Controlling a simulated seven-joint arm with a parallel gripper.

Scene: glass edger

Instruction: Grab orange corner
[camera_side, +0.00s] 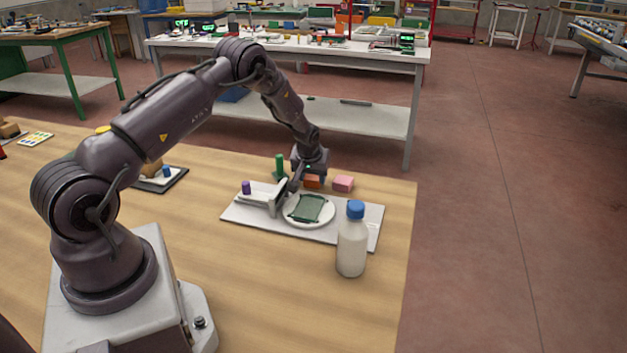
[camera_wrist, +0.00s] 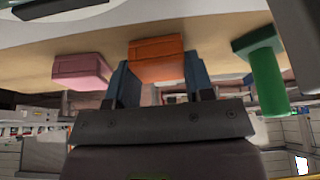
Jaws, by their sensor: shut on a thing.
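The orange corner (camera_side: 312,181) is a small orange block at the far edge of the pale board, beside a pink block (camera_side: 343,184). In the wrist view the orange block (camera_wrist: 156,57) sits between the two dark fingers of my gripper (camera_wrist: 158,72). My gripper (camera_side: 308,174) points down at the block in the side view and is shut on it. I cannot tell whether the block touches the surface below. The pink block also shows in the wrist view (camera_wrist: 80,70), apart from the fingers.
A green knobbed peg (camera_side: 280,166) stands close to my gripper. The pale board (camera_side: 361,222) carries a white disc with a dark green square (camera_side: 307,208), a white fixture (camera_side: 257,200) and a purple knob (camera_side: 246,187). A blue-capped bottle (camera_side: 351,248) stands in front.

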